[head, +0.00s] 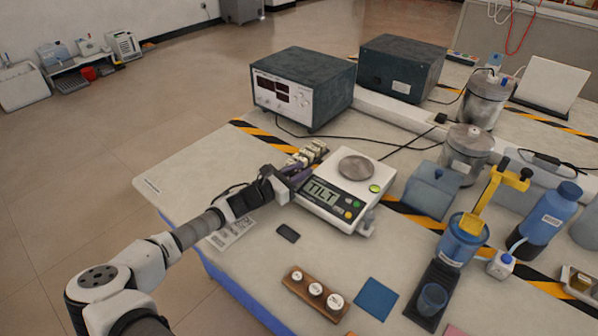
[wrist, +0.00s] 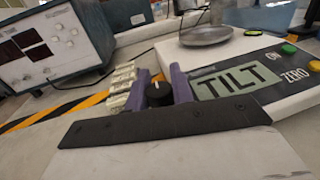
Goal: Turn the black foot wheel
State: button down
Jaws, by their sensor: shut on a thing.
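The black foot wheel (wrist: 158,93), with an orange mark on its top, is at the left side of a white balance (wrist: 222,56) in the wrist view. My gripper (wrist: 159,90) has its two purple fingers on either side of the wheel, shut on it. In the head view my gripper (head: 294,178) is at the balance's (head: 352,184) left side, and the wheel is hidden there. The balance display (head: 322,193) reads TILT. A round metal pan (head: 357,168) and a round green spot (head: 374,188) are on its top.
Pale blocks (head: 309,153) stand just behind my gripper. A power supply (head: 303,88) stands farther back. A small dark item (head: 287,233) and a wooden weight holder (head: 314,294) lie in front. Blue vessels (head: 462,243) stand at the right. The table's left part is mostly clear.

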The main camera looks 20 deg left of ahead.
jog(key=shift+f+b, duration=0.15)
jog(key=shift+b, duration=0.4)
jog(key=shift+d+f+m+g+h+b, duration=0.15)
jog(key=shift+m+g+h+b, duration=0.45)
jog(key=shift+m+h+b, duration=0.35)
jog(key=m+g+h+b, duration=0.1)
jog(key=b, duration=0.1)
jog(key=m+g+h+b, duration=0.1)
jog(key=g+h+b, duration=0.1)
jog(key=b, duration=0.1)
jog(key=shift+s+d+m, duration=0.1)
jog(key=shift+s+m, duration=0.05)
jog(key=shift+m, duration=0.1)
jog(key=m+g+h+b, duration=0.1)
jog(key=b, duration=0.1)
jog(key=m+g+h+b, duration=0.1)
jog(key=g, duration=0.1)
jog(key=shift+s+d+g+b, duration=0.1)
jog(key=shift+s+g+b, duration=0.1)
jog(key=shift+g+b, duration=0.15)
jog(key=shift+r+m+g+b, duration=0.2)
jog(key=shift+m+g+b, duration=0.25)
jog(key=shift+m, duration=0.05)
jog(key=shift+s+r+g+h, duration=0.1)
jog(key=shift+r+g+h, duration=0.05)
jog(key=shift+g+h, duration=0.15)
jog(key=c, duration=1.2)
grip_release()
